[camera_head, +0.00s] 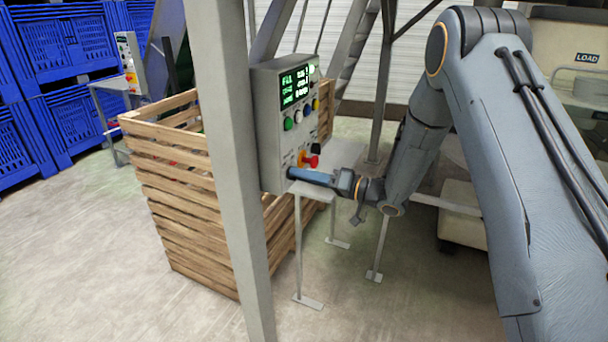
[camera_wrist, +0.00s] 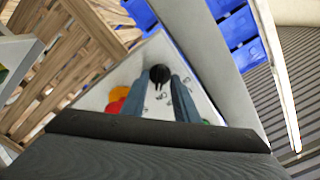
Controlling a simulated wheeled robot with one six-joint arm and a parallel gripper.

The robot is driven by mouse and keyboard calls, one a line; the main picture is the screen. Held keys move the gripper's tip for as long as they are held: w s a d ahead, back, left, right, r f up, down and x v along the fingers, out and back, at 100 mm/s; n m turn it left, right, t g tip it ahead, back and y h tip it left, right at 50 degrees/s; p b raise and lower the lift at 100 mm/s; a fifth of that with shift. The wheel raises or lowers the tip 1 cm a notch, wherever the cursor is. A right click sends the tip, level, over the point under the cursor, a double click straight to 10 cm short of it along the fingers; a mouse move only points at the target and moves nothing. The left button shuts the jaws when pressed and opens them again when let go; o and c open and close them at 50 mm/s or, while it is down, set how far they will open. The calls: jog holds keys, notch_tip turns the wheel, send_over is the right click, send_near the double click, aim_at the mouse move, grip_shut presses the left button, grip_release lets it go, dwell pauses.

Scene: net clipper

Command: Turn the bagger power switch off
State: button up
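The grey control box (camera_head: 268,128) stands on a thin frame, with a lit green display and several coloured buttons. Low on its front are a red button (camera_head: 310,161) on an orange base and a black knob (camera_head: 316,148). My gripper (camera_head: 292,173) reaches in from the right, its blue-grey fingers at the box's lower front. In the wrist view, the fingertips (camera_wrist: 161,82) stand apart on either side of a black knob (camera_wrist: 160,74) on the pale panel. I cannot tell whether they touch it. The labels are too small to read, so which switch is bagger power is unclear.
A grey post (camera_head: 228,150) rises just left of the box. A slatted wooden crate (camera_head: 185,205) stands behind it. Blue crates (camera_head: 60,115) are stacked at the far left. Another control panel (camera_head: 130,62) stands farther back. The concrete floor in front is clear.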

jog(key=shift+c, duration=0.2)
grip_shut()
jog(key=shift+n+b, duration=0.3)
jog(key=n+b, duration=1.3)
jog(key=n, duration=0.4)
jog(key=shift+s, duration=0.1)
jog(key=shift+n+b, duration=0.3)
jog(key=shift+b, duration=0.05)
